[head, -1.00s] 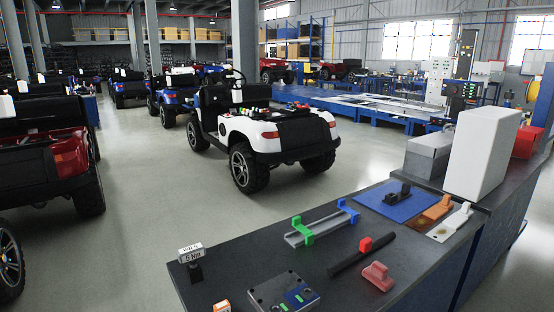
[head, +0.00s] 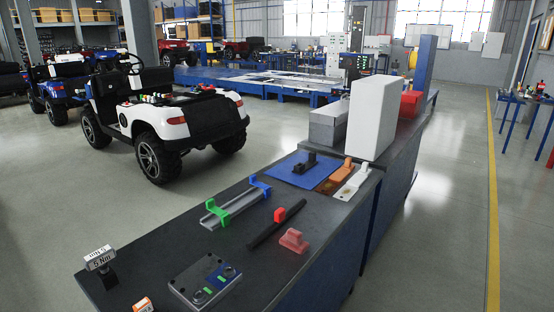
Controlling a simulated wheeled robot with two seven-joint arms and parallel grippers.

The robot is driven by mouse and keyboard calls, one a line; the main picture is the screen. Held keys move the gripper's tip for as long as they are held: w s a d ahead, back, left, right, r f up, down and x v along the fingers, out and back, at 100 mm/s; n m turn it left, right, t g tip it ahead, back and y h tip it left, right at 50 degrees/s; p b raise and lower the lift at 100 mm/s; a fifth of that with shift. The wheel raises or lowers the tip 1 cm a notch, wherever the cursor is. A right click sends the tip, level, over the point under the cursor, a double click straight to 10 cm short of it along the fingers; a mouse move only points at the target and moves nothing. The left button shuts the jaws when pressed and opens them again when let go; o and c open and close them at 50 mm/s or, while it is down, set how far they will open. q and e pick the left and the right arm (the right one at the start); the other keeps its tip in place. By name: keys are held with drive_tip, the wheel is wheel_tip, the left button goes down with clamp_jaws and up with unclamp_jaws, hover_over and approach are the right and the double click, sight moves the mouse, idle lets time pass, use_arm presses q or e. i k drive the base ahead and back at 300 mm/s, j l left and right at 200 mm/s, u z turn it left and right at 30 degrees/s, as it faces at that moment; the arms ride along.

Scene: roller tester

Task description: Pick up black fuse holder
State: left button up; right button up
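A small black fuse holder (head: 305,164) stands on a blue mat (head: 322,182) at the far part of the dark workbench. An orange holder-like piece (head: 341,171) and a white one (head: 353,182) sit just right of the mat. Neither of my grippers shows in the head view.
On the nearer bench top (head: 165,243) lie a metal rail with green and blue clamps (head: 237,205), a black bar with a red block (head: 268,225), a pink piece (head: 293,241) and a grey box (head: 206,281). A white box (head: 373,118) stands behind the mat. Open floor lies right.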

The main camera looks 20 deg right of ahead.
sight(299, 168)
drive_tip(key=i+j+u, duration=0.1)
drive_tip(key=j, duration=0.2)
drive_tip(key=i+j+u, duration=0.1)
drive_tip(key=j, duration=0.2)
drive_tip(key=i+j+u, duration=0.1)
drive_tip(key=j, duration=0.2)
drive_tip(key=i+j+u, duration=0.15)
drive_tip(key=i+j, duration=0.2)
drive_tip(key=i+j+u, duration=0.15)
drive_tip(key=i, duration=0.4)
drive_tip(key=i+j+u, duration=0.2)
drive_tip(key=i+j, duration=0.15)
drive_tip(key=i+j+u, duration=0.15)
drive_tip(key=i, duration=0.45)
drive_tip(key=i+l+z, duration=0.2)
drive_tip(key=i+z, duration=0.7)
drive_tip(key=i+j+z, duration=0.1)
drive_tip(key=i+z, duration=0.4)
drive_tip(key=i+j+z, duration=0.3)
drive_tip(key=i+z, duration=0.15)
